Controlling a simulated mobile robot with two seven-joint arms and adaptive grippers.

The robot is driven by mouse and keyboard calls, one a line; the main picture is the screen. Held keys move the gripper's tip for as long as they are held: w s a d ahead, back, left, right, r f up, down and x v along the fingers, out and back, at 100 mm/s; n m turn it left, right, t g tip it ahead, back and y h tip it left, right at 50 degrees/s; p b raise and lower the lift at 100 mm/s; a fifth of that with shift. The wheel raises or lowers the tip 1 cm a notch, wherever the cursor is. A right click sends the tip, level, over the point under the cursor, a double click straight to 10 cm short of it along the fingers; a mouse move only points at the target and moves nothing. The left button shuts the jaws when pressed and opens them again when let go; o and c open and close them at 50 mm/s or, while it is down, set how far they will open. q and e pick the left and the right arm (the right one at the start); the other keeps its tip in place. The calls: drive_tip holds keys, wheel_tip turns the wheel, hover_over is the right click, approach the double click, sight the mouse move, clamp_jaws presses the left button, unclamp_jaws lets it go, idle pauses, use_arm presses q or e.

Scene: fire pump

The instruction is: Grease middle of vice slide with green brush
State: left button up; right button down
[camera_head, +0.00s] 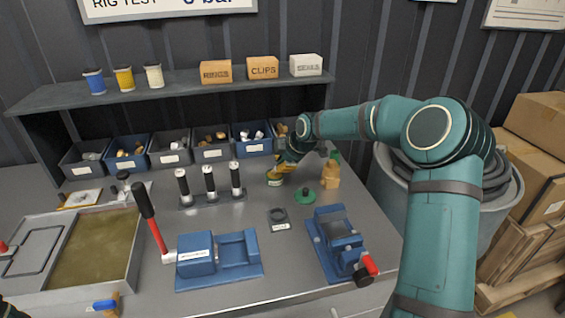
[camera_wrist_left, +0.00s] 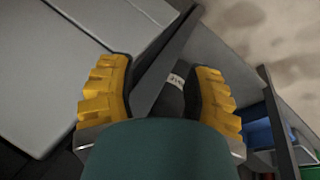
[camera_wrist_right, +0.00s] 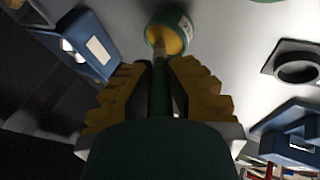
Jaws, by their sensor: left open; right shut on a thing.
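My right gripper (camera_head: 284,168) is shut on the green brush (camera_wrist_right: 160,88), which shows in the right wrist view. The brush's far end is at the mouth of a small green tin (camera_wrist_right: 172,32) of yellow grease; I cannot tell how deep it is. The tin (camera_head: 275,179) also shows in the head view, just below the gripper. A blue vice (camera_head: 330,225) with a red-ended handle stands at the front right of the bench, away from the brush. My left gripper (camera_wrist_left: 165,95) is open and empty in the left wrist view; the head view barely catches it.
A green lid (camera_head: 304,196), a tan bottle (camera_head: 331,174) and a black ring on a pad (camera_head: 279,217) stand near the tin. A blue pump-like block (camera_head: 240,255), black-handled posts (camera_head: 210,180) and a tray (camera_head: 60,293) are further left.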

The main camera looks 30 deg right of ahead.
drive_tip(key=shift+r+p, duration=2.45)
drive_tip(key=shift+r, duration=1.1)
drive_tip(key=shift+f, duration=0.1)
